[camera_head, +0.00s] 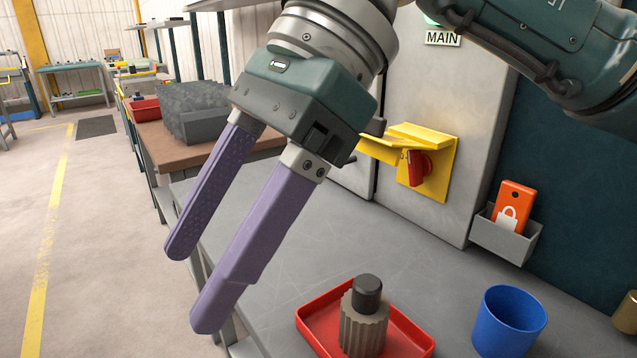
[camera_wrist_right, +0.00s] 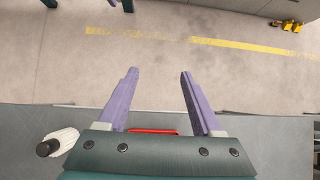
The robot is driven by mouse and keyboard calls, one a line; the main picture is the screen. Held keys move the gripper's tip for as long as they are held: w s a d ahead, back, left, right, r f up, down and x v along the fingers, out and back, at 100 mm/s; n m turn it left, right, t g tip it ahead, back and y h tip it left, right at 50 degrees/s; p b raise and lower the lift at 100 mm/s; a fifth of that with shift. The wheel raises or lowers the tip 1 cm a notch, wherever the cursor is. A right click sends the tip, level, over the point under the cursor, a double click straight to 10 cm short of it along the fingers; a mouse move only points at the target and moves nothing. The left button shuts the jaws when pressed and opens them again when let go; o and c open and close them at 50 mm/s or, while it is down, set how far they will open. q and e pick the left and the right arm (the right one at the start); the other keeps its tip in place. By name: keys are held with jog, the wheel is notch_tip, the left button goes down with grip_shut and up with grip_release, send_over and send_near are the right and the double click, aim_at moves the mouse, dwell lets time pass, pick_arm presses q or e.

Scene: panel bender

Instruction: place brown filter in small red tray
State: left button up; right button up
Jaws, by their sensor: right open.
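The small red tray (camera_head: 403,332) lies on the grey bench at the bottom of the head view. A grey-brown ribbed filter (camera_head: 362,330) with a dark cap stands upright, apparently inside this tray. My right gripper (camera_head: 186,288) has purple fingers spread apart with nothing between them. It is above and to the left of the tray, near the bench's left edge. In the right wrist view its fingers (camera_wrist_right: 159,72) are also apart and empty. A strip of red (camera_wrist_right: 152,131) shows behind its body, and a pale ribbed cylinder with a dark end (camera_wrist_right: 60,142) lies left.
A blue cup (camera_head: 508,322) stands right of the tray. A brown object (camera_head: 627,314) is cut off at the right edge. A yellow bracket (camera_head: 428,160) and a grey holder (camera_head: 505,237) stick out from the back panels. The bench between gripper and panels is clear.

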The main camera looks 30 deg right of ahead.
jog(key=s+a+r+m+y, duration=0.2)
jog(key=a+r+m+y, duration=0.2)
jog(key=a+r+y, duration=0.55)
jog(key=w+d+r+m+t+y, duration=0.35)
jog(key=r+m+t, duration=0.55)
jog(key=m+t, duration=0.3)
jog(key=w+d+f+m+t+h, duration=0.25)
jog(key=d+m+t+h, duration=0.35)
jog(key=m, duration=0.4)
jog(key=w+d+f+m+t+h, duration=0.1)
jog(key=w+d+m+t+h, duration=0.25)
jog(key=m+h, duration=0.5)
jog(key=s+d+f+m+g+h, duration=0.2)
jog(key=d+f+m+g+h, duration=0.5)
jog(key=f+m, duration=0.55)
jog(key=s+f+m+g, duration=0.2)
jog(key=s+f+g, duration=0.1)
jog(key=s+f, duration=0.2)
jog(key=s+d+f+m+g, duration=0.1)
jog(key=s+f+m+g, duration=0.1)
jog(key=s+f+g, duration=0.2)
jog(key=s+f+m+g+y, duration=0.1)
jog(key=s+f+g, duration=0.3)
jog(key=s+f, duration=0.4)
jog(key=shift+s+d+f+m, duration=0.1)
jog(key=shift+s+f+m, duration=0.1)
jog(key=shift+s, duration=0.45)
jog(key=shift+s+d+f+m, duration=0.1)
jog(key=shift+s+m, duration=0.1)
jog(key=shift+s, duration=0.45)
